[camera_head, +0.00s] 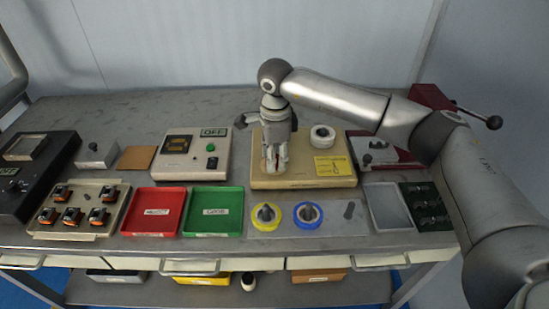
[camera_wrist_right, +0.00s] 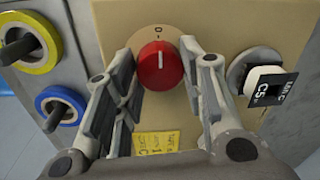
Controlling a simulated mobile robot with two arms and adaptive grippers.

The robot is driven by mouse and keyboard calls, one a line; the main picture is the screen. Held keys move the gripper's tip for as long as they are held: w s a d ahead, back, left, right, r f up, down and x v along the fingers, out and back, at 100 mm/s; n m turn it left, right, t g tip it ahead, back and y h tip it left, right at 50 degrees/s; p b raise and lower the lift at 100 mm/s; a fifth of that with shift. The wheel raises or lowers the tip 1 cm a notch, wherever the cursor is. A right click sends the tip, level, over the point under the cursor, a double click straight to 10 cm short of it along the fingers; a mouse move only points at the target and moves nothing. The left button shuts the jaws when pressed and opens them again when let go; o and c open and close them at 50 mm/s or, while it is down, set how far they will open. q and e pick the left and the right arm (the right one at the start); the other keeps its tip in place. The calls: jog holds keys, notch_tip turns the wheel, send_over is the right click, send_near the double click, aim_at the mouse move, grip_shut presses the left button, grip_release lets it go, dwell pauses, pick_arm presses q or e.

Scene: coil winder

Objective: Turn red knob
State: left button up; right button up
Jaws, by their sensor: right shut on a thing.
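The red knob (camera_wrist_right: 160,66) sits on a beige face of the coil winder (camera_wrist_right: 110,22), with a white line on the knob and a "0" mark beside it. My right gripper (camera_head: 274,166) reaches down onto the beige winder base (camera_head: 318,183) in the head view. In the wrist view my right gripper (camera_wrist_right: 166,68) has one finger on each side of the knob and is shut on it. In the head view the fingers mostly hide the knob. My left gripper is not in view.
A white spool (camera_head: 322,134) and a yellow label (camera_head: 333,166) are right of the gripper. A control box reading OFF (camera_head: 190,155) stands left. Red (camera_head: 152,212) and green (camera_head: 213,212) trays and yellow (camera_head: 266,217) and blue (camera_head: 308,215) rings lie in front.

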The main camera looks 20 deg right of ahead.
dwell(0.5)
jog(key=o, duration=1)
notch_tip(320, 180, up, 12)
jog(key=shift+s, duration=0.3)
